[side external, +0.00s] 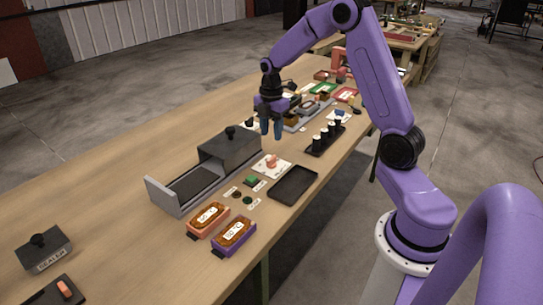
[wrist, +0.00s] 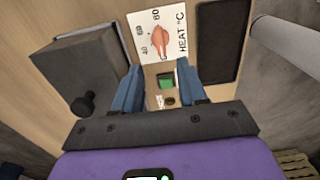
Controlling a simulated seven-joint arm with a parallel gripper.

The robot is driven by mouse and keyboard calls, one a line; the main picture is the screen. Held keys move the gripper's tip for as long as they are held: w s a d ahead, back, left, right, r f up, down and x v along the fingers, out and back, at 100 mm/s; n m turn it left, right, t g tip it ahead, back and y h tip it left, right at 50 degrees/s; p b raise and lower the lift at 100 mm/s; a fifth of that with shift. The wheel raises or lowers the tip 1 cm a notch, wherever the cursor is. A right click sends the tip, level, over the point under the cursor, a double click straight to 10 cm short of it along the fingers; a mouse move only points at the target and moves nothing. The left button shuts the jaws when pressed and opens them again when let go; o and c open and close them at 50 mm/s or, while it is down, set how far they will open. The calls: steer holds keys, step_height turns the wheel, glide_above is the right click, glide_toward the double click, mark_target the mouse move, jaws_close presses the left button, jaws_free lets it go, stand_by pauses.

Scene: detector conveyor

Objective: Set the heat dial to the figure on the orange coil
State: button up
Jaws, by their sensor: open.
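The heat dial is a salmon-coloured knob (side external: 271,161) on a white plate. In the wrist view the knob (wrist: 161,39) sits beside printed figures and the words HEAT °C; its exact setting is hard to read. The orange coil (side external: 207,219) is an orange-framed block with a brown top and a white label, near the table's front edge. A similar purple-framed coil (side external: 233,236) lies beside it. Both labels are too small to read surely. My gripper (side external: 271,129) is open and empty above the table, apart from the dial. Its blue fingers (wrist: 159,90) show in the wrist view.
A grey machine with a dark hood (side external: 229,150) stands left of the dial. A black tray (side external: 293,185) lies right of it and a green button (side external: 251,181) in front. A rack of black cylinders (side external: 325,139) stands farther back. A grey block (side external: 43,249) is at far left.

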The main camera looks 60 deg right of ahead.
mark_target(272, 158)
step_height(272, 158, down, 10)
steer(key=shift+r, duration=0.1)
stand_by(0.4)
jaws_close()
